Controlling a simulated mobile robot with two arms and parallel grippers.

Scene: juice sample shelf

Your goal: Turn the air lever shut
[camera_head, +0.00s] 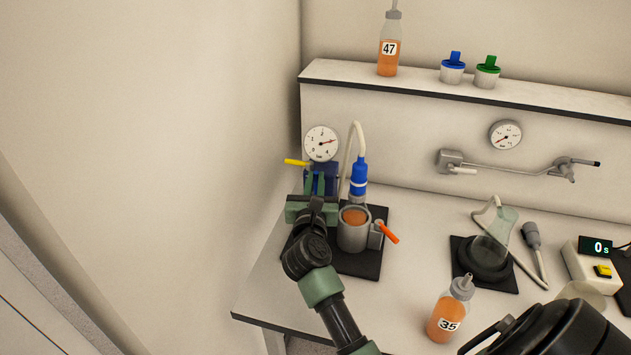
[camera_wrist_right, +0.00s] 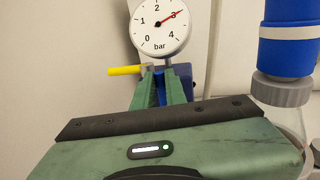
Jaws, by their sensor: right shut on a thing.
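The yellow air lever (camera_head: 296,162) points left, level, below a round pressure gauge (camera_head: 321,143) on a dark blue block (camera_head: 327,171). It also shows in the right wrist view (camera_wrist_right: 124,71), with its grey inner end at the fingertips. My right gripper (camera_head: 316,182) has its green fingers (camera_wrist_right: 161,77) closed at the lever's inner end, in front of the blue block. The fingers hide the exact grip. The gauge needle in the wrist view (camera_wrist_right: 158,24) points near 3 bar. My left gripper is not in view.
Just right, a blue-topped filler (camera_head: 359,175) hangs over a grey cup (camera_head: 353,236) with an orange handle (camera_head: 389,233). Bottle 35 (camera_head: 450,312) stands near the front. A flask (camera_head: 495,237) sits further right. The wall is close on the left.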

